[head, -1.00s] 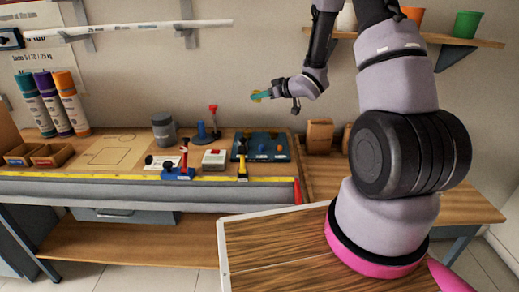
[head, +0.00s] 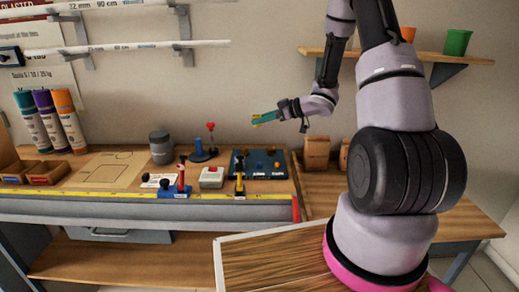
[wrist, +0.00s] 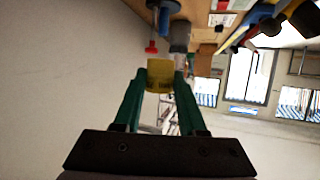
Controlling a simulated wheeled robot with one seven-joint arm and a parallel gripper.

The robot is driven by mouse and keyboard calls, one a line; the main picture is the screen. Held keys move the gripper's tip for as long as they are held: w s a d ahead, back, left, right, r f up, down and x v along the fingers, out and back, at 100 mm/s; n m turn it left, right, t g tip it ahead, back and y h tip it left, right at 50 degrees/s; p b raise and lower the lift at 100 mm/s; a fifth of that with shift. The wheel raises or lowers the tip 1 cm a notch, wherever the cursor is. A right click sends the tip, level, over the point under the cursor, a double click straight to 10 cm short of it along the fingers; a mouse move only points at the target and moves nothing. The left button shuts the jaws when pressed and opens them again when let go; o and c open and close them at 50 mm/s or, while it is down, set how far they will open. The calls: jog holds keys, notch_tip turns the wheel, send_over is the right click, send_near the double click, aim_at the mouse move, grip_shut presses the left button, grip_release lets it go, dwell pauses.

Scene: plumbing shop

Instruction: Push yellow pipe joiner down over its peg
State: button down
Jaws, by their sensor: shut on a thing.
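My gripper (head: 262,120) has green fingers and is shut on the yellow pipe joiner (wrist: 160,73), held at the fingertips. In the head view the joiner (head: 256,122) is a small yellow patch at the left end of the fingers. It is in the air above the back of the workbench, apart from it. Below it lies a dark blue board (head: 284,168) with small upright parts and labels. I cannot tell which part is the joiner's peg.
A red-topped blue stand (head: 200,153) and a grey canister (head: 161,148) stand left of the board. A grey box with a red top (head: 211,178) and a yellow-black tool (head: 239,180) are in front. Wooden blocks (head: 316,152) stand to the right. Air around my gripper is clear.

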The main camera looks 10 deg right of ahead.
jog(key=s+f, duration=0.3)
jog(key=f, duration=0.6)
send_over(264, 168)
jog(key=shift+w+a+f, duration=0.1)
jog(key=shift+f, duration=2)
jog(key=shift+f, duration=0.15)
jog(key=shift+f, duration=1.05)
jog(key=shift+c, duration=2)
grip_release()
